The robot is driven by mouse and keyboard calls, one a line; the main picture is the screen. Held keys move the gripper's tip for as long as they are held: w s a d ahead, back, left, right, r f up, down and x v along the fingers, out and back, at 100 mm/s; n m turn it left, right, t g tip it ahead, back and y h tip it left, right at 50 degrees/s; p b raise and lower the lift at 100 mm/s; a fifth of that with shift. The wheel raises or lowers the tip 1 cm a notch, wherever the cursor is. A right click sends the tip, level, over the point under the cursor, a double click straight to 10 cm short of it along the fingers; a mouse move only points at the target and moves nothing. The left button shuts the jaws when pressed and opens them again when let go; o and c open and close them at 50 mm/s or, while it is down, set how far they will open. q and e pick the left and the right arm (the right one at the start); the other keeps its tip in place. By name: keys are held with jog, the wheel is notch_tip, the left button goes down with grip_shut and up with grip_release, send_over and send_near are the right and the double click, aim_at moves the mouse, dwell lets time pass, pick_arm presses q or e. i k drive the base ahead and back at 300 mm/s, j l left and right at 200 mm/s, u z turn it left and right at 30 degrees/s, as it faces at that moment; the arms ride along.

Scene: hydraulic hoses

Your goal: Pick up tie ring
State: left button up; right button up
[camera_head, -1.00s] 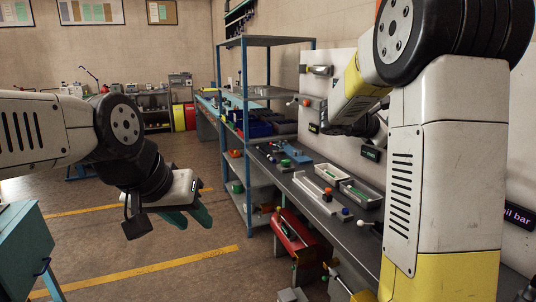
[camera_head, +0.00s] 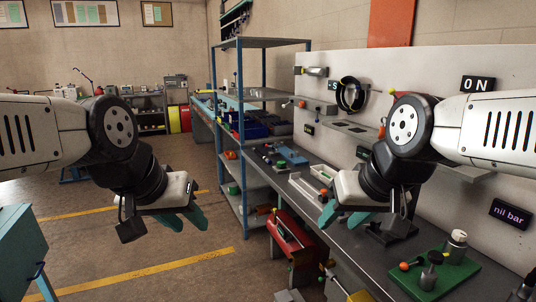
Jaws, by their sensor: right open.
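A black ring (camera_head: 351,95) with small yellowish parts hangs on the pale back panel above the bench; it may be the tie ring, but I cannot tell for sure. My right gripper (camera_head: 340,217) is over the bench's front part, well below the black ring and apart from it, with its teal fingers spread and empty. My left gripper (camera_head: 184,219) hangs over the floor left of the shelf, its teal fingers apart and nothing between them.
The bench (camera_head: 345,236) carries white trays (camera_head: 306,190) and a green board (camera_head: 437,272) with small parts. A blue-framed shelf (camera_head: 241,130) stands at the bench's far end. A red toolbox (camera_head: 291,238) is below the bench front.

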aim_at(382, 129)
jog(key=z, duration=0.95)
